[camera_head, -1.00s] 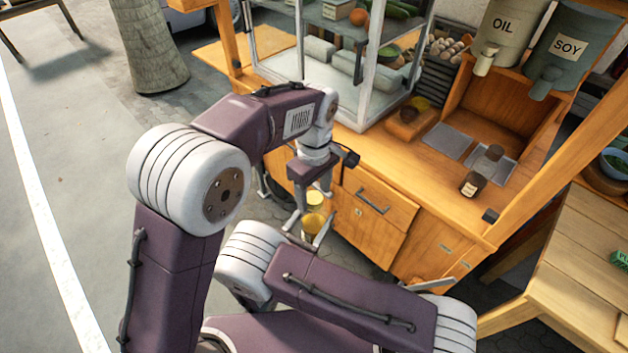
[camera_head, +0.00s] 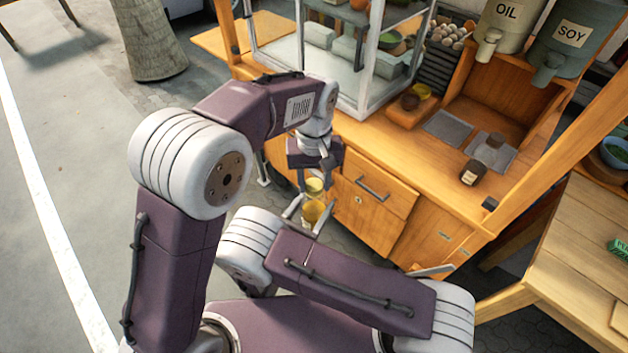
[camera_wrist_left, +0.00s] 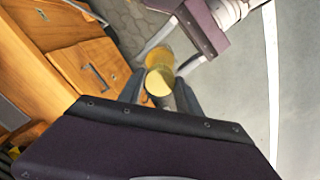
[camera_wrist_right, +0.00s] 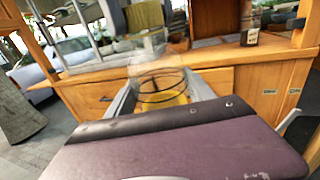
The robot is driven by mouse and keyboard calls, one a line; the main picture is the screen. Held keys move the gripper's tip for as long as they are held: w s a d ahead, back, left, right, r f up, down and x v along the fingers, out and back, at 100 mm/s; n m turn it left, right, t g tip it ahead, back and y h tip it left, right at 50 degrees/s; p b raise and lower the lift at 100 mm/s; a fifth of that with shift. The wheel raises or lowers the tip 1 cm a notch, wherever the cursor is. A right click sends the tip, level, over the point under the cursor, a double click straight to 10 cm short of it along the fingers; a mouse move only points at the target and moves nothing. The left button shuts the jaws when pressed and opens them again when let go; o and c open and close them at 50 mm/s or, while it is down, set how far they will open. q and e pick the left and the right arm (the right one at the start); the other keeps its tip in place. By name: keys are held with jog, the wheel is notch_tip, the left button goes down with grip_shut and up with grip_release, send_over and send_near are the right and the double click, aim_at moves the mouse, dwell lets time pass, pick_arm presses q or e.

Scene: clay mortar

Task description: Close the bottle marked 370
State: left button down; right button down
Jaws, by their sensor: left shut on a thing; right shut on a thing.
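My left gripper (camera_head: 315,182) comes down from above, shut on a pale yellow round piece (camera_head: 314,187) that looks like a cap. In the left wrist view the piece (camera_wrist_left: 160,82) sits between its fingers. Just below, my right gripper (camera_head: 309,217) is shut on a small clear bottle (camera_head: 313,212) with yellow contents, mostly hidden by my arms. The bottle (camera_wrist_right: 165,98) also shows between the fingers in the right wrist view. The two things are roughly in line; I cannot tell whether they touch. No number is readable.
A wooden cart with a drawer (camera_head: 378,205) stands just behind the grippers. On its counter are a dark bottle (camera_head: 473,173), grey plates (camera_head: 450,131) and a glass case (camera_head: 345,95). OIL (camera_head: 505,30) and SOY (camera_head: 575,45) dispensers stand above. Open pavement (camera_head: 60,130) lies left.

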pick_arm(q)
jog(key=m, duration=1)
jog(key=c, duration=0.8)
grip_release()
jog(key=shift+r, duration=2.25)
jog(key=shift+c, duration=0.5)
